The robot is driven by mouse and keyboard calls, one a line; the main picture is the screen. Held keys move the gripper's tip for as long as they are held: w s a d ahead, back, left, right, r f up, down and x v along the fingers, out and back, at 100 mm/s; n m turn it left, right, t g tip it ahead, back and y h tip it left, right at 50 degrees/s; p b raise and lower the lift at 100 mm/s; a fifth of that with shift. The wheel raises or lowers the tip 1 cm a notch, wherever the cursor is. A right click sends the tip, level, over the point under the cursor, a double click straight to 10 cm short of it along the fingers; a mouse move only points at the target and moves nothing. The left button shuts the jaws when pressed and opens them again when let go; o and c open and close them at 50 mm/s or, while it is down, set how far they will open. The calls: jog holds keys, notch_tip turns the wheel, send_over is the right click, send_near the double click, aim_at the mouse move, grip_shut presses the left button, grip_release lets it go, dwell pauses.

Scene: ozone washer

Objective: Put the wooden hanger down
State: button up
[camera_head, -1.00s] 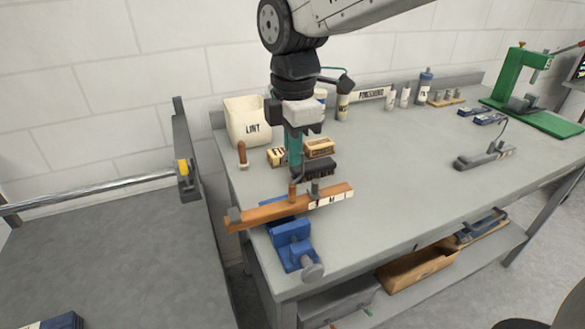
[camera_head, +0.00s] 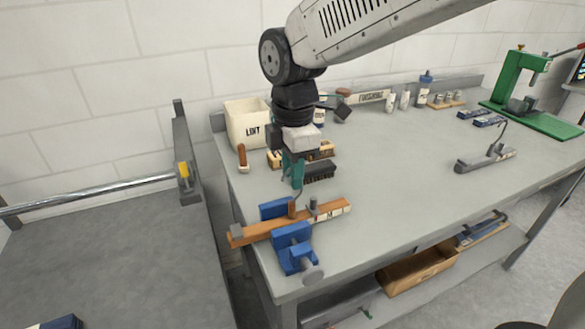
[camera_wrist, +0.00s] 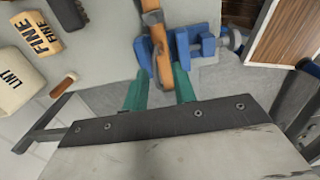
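The wooden hanger (camera_head: 265,229) is an orange-brown bar with grey clips, a thin hook and a pale lettered end. It lies across the blue vise (camera_head: 293,250) at the table's front left corner, between the two blue jaws. In the wrist view the hanger (camera_wrist: 157,38) runs between the jaws of the vise (camera_wrist: 207,44). My gripper (camera_head: 293,183) is just above the hanger's middle. Its teal fingers also show in the wrist view (camera_wrist: 160,88), spread apart with nothing held between them. Whether a finger touches the hook is unclear.
A LINT bin (camera_head: 247,124), a wooden-handled tool (camera_head: 242,157) and brushes and blocks (camera_head: 320,168) stand close behind my gripper. A grey hooked bar (camera_head: 486,160) lies at the right. The table's middle is clear. A metal rail (camera_head: 90,193) is at the left.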

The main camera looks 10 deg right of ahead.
aim_at(293, 201)
notch_tip(293, 201, up, 12)
jog(key=shift+r, duration=0.15)
dwell(0.3)
jog(key=s+d+f+m, duration=0.5)
jog(key=s+d+m, duration=0.4)
jog(key=d+m, duration=0.1)
jog(key=s+d+f+m+t, duration=0.1)
jog(key=s+d+f+m, duration=0.4)
jog(key=s+d+m, duration=0.5)
jog(key=shift+s+d+m, duration=0.25)
jog(key=shift+d+m, duration=0.15)
jog(key=shift+m, duration=0.2)
dwell(0.7)
